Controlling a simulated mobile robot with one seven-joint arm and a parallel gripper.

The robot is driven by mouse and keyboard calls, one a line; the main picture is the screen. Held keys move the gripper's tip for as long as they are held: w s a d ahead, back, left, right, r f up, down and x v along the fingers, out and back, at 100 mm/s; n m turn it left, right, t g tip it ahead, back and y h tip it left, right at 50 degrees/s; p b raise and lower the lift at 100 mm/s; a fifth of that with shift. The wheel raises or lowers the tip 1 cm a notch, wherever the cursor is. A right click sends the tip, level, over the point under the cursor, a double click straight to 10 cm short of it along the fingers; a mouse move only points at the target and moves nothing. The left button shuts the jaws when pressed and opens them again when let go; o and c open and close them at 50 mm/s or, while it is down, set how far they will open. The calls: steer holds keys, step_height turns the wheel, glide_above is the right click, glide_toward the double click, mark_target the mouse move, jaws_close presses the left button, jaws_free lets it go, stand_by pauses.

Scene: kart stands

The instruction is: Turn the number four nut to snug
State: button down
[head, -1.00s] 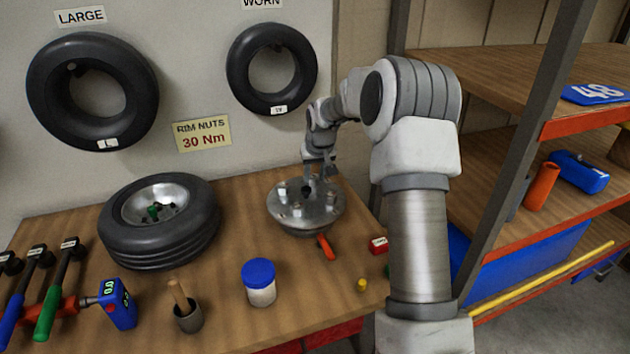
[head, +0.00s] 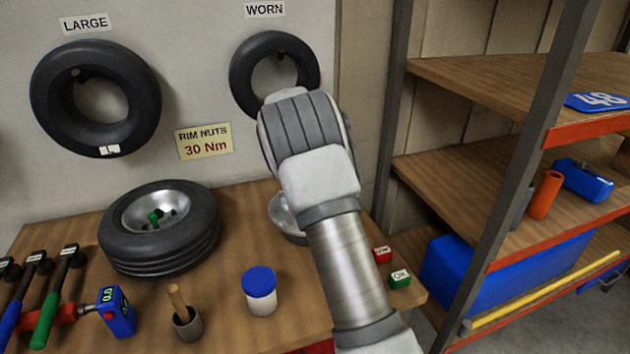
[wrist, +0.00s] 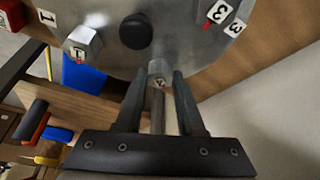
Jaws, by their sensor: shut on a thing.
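The metal rim plate (wrist: 190,45) fills the top of the wrist view, with a dark round hub (wrist: 136,31). My gripper (wrist: 161,76) comes from below, and its two fingers are shut on a small silver nut (wrist: 156,67) at the plate's edge. A small tag on it seems to read 4, but is partly hidden. In the head view my arm hides the gripper and most of the rim plate (head: 286,216).
A tyre on a rim (head: 195,240) stands left on the bench. A blue-lidded jar (head: 260,291), a cup (head: 187,323) and a torque tool (head: 117,313) are in front. Red (head: 382,255) and green (head: 400,279) blocks lie right of my arm, before the shelf rack (head: 480,205).

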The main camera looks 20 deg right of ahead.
steer(key=m+g+p, duration=0.1)
steer(key=m, duration=0.1)
steer(key=m+g+p, duration=0.1)
steer(key=m+p, duration=0.1)
steer(key=m, duration=0.1)
steer(key=shift+w+a+r+m+h, duration=0.1)
steer(key=shift+w+r+m+h, duration=0.1)
steer(key=shift+m+h, duration=0.1)
steer(key=m+g+p, duration=0.1)
steer(key=m+p, duration=0.2)
steer(key=m, duration=0.1)
steer(key=shift+w+f+m+g+p, duration=0.1)
steer(key=shift+f+m+g+p, duration=0.05)
steer(key=shift+m+g+p, duration=0.2)
steer(key=c, duration=0.5)
jaws_free()
steer(key=shift+d+p+v, duration=0.15)
steer(key=shift+p+v, duration=1)
steer(key=shift+v, duration=1.8)
steer(key=shift+d+p+v, duration=0.1)
steer(key=shift+p+v, duration=1.05)
steer(key=shift+v, duration=1.85)
